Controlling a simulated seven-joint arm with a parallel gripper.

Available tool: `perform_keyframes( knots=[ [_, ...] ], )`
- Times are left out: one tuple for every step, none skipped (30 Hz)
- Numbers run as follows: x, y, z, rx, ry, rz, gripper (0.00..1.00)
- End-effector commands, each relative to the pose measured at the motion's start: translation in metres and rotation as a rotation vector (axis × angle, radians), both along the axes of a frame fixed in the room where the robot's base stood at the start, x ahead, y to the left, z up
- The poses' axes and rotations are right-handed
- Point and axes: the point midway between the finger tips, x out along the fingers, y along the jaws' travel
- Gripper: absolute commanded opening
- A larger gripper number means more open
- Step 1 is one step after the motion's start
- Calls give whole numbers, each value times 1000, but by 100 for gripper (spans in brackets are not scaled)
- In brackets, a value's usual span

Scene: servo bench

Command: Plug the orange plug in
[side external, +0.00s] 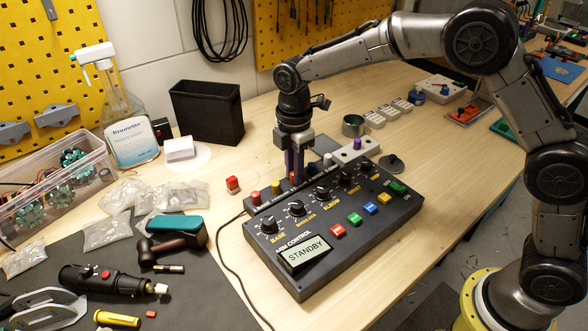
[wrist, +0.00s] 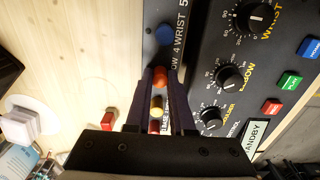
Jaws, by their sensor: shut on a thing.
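My gripper (side external: 294,176) points straight down over the back strip of the dark arm-control console (side external: 345,250). In the wrist view, my gripper's fingertips (wrist: 161,80) close around the orange plug (wrist: 160,74). The plug stands in line with the strip's row, between a blue plug (wrist: 164,33) and a yellow plug (wrist: 157,102). A red plug (wrist: 154,127) is beyond the yellow one. The fingers hide the orange plug's lower part, so I cannot tell whether it is fully seated. The console display (side external: 305,252) reads STANDBY.
A small red connector (side external: 232,184) stands on the wood left of the console. A pale strip with a purple plug (side external: 357,144) lies behind it. A black bin (side external: 207,112) stands at the back. A black cable (side external: 222,255) runs along the console's left side.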

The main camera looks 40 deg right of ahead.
Motion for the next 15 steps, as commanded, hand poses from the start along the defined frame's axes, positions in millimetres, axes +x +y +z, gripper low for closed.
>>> perform_keyframes(
  knots=[
    [0,0,1,1,-2,0,0],
    [0,0,1,1,-2,0,0],
    [0,0,1,1,-2,0,0],
    [0,0,1,1,-2,0,0],
    [0,0,1,1,-2,0,0],
    [0,0,1,1,-2,0,0],
    [0,0,0,0,-1,0,0],
    [0,0,0,0,-1,0,0],
    [0,0,0,0,-1,0,27],
    [0,0,0,0,-1,0,32],
    [0,0,0,0,-1,0,37],
    [0,0,0,0,-1,0,45],
    [0,0,0,0,-1,0,50],
    [0,0,0,0,-1,0,55],
    [0,0,0,0,-1,0,56]
  ],
)
